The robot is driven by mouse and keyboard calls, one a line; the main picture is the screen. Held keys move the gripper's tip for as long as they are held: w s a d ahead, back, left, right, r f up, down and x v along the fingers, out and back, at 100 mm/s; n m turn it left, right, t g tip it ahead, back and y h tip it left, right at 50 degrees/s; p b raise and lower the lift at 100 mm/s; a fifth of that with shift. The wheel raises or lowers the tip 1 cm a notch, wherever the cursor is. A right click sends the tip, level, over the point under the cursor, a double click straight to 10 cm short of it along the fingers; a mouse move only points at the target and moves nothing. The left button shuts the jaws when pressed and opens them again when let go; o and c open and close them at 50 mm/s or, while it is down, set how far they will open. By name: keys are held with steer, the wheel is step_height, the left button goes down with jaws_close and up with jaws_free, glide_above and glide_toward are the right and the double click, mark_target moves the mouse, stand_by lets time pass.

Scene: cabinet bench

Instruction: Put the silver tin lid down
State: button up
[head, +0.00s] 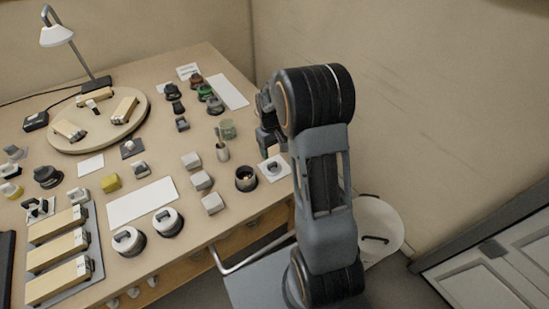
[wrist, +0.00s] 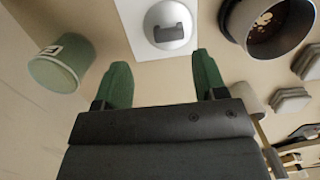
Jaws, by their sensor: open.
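The silver tin lid (wrist: 168,40) is round, with a dark grey grip on top. It lies on a white card (wrist: 134,22) at the top of the wrist view. In the head view the lid (head: 272,169) is on its card near the bench's right edge. My gripper (wrist: 160,75) is open, with its two green fingers apart and nothing between them. The fingertips point toward the lid and appear apart from it. In the head view my gripper (head: 268,138) is partly hidden by my arm, above the bench's right edge.
An open dark tin (wrist: 240,22) with bits inside stands right of the lid; the head view shows it too (head: 246,184). A green container (wrist: 55,75) stands on the left. Pale blocks (head: 201,181) stand farther left in the head view. A white bin (head: 390,215) is on the floor.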

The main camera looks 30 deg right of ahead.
steer(key=s+a+r+t, duration=0.1)
steer(key=s+a+r, duration=0.25)
steer(key=r, duration=0.25)
steer(key=s+a+r+t, duration=0.1)
steer(key=s+a+r, duration=0.1)
steer(key=s+r, duration=0.35)
steer(key=s+a+r+m+t, duration=0.1)
steer(key=s+a, duration=0.3)
steer(key=s, duration=0.4)
steer(key=shift+r+t, duration=0.5)
steer(key=shift+t, duration=0.3)
step_height(320, 180, up, 7)
steer(key=p, duration=0.6)
